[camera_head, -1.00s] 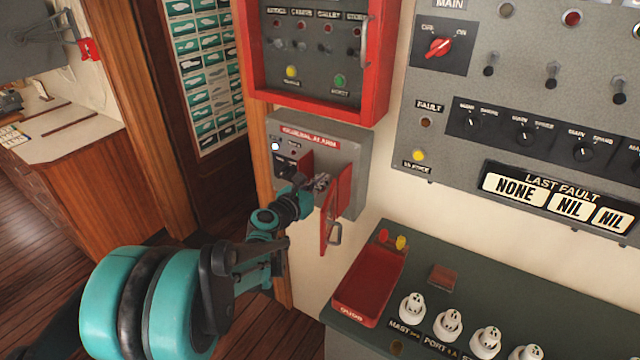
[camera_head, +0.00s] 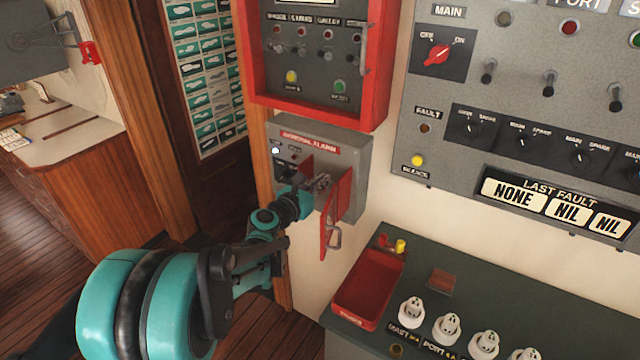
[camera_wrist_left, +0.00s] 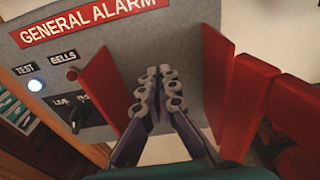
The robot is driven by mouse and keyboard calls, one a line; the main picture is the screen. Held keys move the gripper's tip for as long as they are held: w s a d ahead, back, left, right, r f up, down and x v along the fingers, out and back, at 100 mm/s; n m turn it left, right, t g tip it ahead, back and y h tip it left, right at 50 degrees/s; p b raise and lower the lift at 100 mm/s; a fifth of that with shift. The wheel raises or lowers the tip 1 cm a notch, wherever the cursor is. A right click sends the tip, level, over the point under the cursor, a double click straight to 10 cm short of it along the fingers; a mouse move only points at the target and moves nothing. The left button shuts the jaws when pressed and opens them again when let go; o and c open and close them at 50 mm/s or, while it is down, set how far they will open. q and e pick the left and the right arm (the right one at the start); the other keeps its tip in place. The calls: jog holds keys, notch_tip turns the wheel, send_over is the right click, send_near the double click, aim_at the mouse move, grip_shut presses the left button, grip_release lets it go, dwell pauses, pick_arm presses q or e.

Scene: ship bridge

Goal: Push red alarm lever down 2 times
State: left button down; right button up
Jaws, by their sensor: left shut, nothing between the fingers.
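The grey general alarm box (camera_head: 352,152) hangs on the wall below the red-framed panel, and its label shows in the left wrist view (camera_wrist_left: 85,22). Its red cover (camera_head: 338,205) stands swung out at the right. In the wrist view a red plate (camera_wrist_left: 112,78) is left of my fingers and another red plate (camera_wrist_left: 243,105) is right of them. My left gripper (camera_head: 321,182) is shut and empty at the box front, between these plates; its fingertips show in the wrist view (camera_wrist_left: 158,82). The red lever is not clearly visible; a bit of red shows by the fingertips, and I cannot tell what it is.
A lit test lamp (camera_wrist_left: 35,85) and a black switch (camera_wrist_left: 77,118) are at the box's left. Below right, a red tray (camera_head: 365,292) and white knobs stand on a green console (camera_head: 470,268). A large grey panel (camera_head: 450,95) fills the right wall.

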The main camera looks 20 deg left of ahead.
pick_arm(q)
jog(key=shift+r+p, duration=0.95)
jog(key=shift+r, duration=0.4)
jog(key=s+a+r+p, duration=0.1)
jog(key=s, duration=0.8)
jog(key=shift+p, duration=0.4)
jog(key=shift+a, duration=0.15)
